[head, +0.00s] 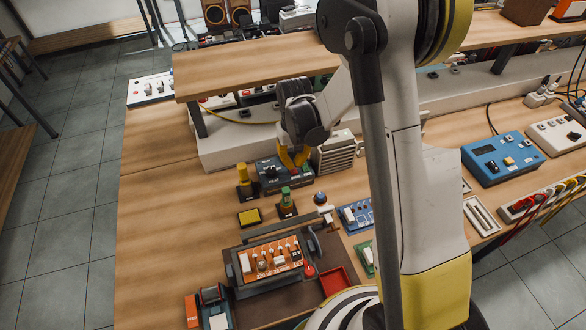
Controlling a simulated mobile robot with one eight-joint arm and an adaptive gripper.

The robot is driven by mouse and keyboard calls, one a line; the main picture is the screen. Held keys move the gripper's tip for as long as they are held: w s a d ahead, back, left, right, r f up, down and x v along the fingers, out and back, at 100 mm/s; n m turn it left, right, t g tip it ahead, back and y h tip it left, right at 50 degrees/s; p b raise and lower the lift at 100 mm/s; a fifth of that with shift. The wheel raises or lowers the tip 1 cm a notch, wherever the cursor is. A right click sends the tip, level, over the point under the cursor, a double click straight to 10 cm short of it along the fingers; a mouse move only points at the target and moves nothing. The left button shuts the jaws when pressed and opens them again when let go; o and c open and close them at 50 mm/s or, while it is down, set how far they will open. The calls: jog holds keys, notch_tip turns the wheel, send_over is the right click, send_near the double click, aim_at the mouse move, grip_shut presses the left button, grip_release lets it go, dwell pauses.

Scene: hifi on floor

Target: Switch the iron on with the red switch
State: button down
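My gripper (294,160), with yellow fingers, points down over a dark blue-grey box (270,180) on the wooden bench. The box has small controls on its front and looks like the iron's station. The fingertips are at or just above its upper part; I cannot tell whether they touch it. I also cannot tell whether the fingers are open or shut. A dark stand with a yellow top (244,178) is just left of the box and may hold the iron.
A beige vented box (337,152) stands close right of my gripper. A green-topped post (286,200) and a yellow pad (250,217) are in front. A raised shelf (250,72) overhangs behind. An orange circuit board in a frame (270,262) is nearer. The bench's left side is clear.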

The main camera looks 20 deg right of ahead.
aim_at(294, 172)
jog(key=shift+f+b, duration=1.55)
jog(key=shift+f, duration=0.15)
dwell(0.6)
jog(key=shift+r, duration=0.1)
jog(key=shift+r+p, duration=2.1)
jog(key=shift+r, duration=1.35)
